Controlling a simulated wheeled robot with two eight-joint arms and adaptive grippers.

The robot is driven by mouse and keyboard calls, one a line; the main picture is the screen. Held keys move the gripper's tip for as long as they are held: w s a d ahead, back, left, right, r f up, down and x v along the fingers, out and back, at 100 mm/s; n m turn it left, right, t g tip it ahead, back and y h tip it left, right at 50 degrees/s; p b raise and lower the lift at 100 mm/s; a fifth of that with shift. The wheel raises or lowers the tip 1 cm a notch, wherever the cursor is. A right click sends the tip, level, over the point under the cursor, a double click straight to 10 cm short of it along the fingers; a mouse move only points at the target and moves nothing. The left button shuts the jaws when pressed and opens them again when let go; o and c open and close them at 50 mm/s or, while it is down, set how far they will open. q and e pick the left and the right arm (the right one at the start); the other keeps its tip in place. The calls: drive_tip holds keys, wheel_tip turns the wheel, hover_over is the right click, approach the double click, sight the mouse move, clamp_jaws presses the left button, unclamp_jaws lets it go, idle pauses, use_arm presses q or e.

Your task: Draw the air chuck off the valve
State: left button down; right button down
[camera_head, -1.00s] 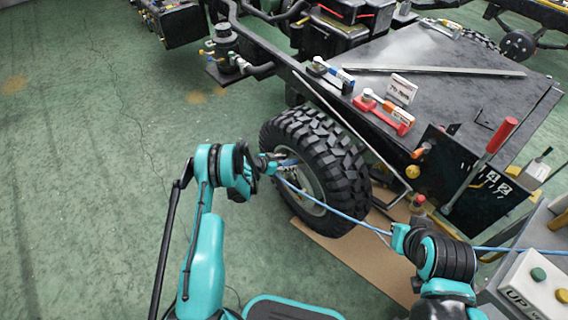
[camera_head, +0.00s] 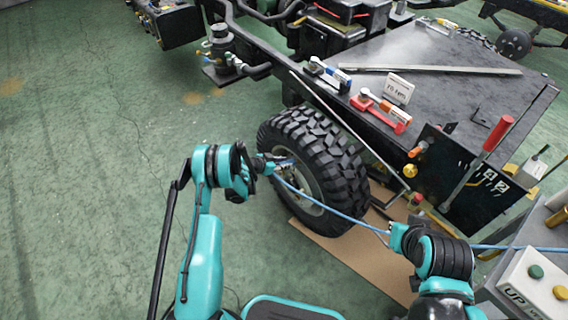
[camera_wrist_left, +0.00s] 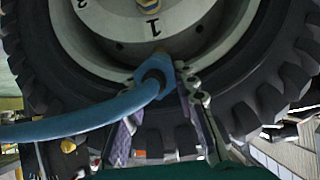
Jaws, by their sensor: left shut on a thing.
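The wheel with its knobby black tyre (camera_head: 336,152) stands upright on the chassis, its pale rim facing left. My left gripper (camera_head: 277,163) is at the rim's upper edge. In the left wrist view its fingers (camera_wrist_left: 165,92) are shut on the blue air chuck (camera_wrist_left: 157,72), which sits against the rim near the mark "1". The valve is hidden behind the chuck. The blue hose (camera_head: 335,212) runs from the chuck across the wheel to my right gripper (camera_head: 388,236), then on to the right. The right fingers are too small to read.
A control box (camera_head: 535,290) stands at lower right. Cardboard (camera_head: 345,262) lies under the wheel. The green floor at left is clear.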

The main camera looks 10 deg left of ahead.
use_arm(q)
drive_tip(key=shift+s+a+r, duration=0.1)
drive_tip(key=shift+p+v, duration=0.4)
drive_tip(key=shift+v, duration=1.9)
drive_tip(key=shift+s, duration=0.1)
drive_tip(key=shift+v, duration=2.95)
